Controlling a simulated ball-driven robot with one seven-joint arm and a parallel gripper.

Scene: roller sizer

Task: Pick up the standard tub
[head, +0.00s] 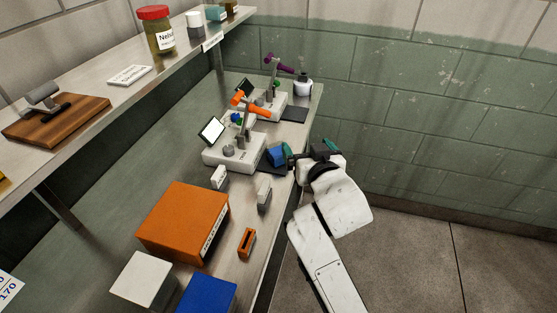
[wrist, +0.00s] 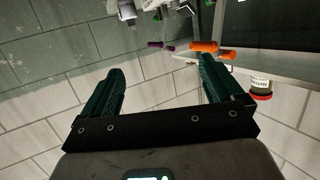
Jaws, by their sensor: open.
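No readable label marks the standard tub, so I cannot tell which container it is. In the head view, a white tub with a dark lid (head: 303,86) stands at the far end of the bench. The red-lidded jar also shows in the wrist view (wrist: 261,86). My gripper (head: 288,151) is at the bench's right edge, beside the nearer white instrument. In the wrist view, my gripper (wrist: 160,85) has its teal fingers wide apart, with nothing between them.
White instruments with orange (head: 250,104) and purple (head: 279,64) handles stand on the bench. A blue object (head: 277,155) is close by my gripper. An orange box (head: 185,223), white box (head: 143,279) and blue box (head: 207,296) fill the near bench. Floor is clear at right.

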